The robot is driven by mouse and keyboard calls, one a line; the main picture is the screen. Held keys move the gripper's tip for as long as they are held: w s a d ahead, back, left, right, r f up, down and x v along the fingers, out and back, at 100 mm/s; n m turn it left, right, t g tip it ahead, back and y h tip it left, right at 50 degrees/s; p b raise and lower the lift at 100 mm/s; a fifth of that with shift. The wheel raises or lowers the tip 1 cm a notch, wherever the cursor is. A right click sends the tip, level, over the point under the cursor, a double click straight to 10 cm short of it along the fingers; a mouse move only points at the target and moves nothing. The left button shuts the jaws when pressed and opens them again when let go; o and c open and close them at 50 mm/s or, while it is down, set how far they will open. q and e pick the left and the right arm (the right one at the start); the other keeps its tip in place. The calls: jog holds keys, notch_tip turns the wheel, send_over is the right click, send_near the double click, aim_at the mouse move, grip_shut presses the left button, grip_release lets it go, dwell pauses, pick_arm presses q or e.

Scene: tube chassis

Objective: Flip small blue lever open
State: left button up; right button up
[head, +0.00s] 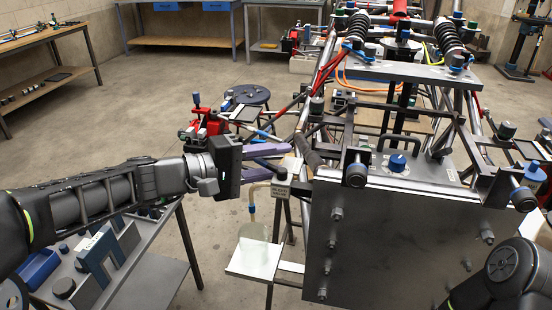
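My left gripper (282,160) reaches in from the left with two purple fingers spread apart, so it is open. Its fingertips are at a small light-grey box with a label (281,189), mounted on the left side of the chassis. A small blue part (281,174) sits on top of this box, close to the lower fingertip. It looks like the small blue lever, but its shape and position are too small to tell. I cannot tell whether a finger touches it. My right arm shows at the lower right; its gripper is out of view.
The tube chassis with its dark front panel (400,240) fills the right side; a blue knob (397,162) is on its top. A white tray (254,259) with a clear container is below my gripper. A tool cart (150,284) stands at the lower left, a stool (247,94) behind.

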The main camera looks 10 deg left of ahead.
pick_arm(q)
jog(key=shift+c, duration=0.4)
grip_shut()
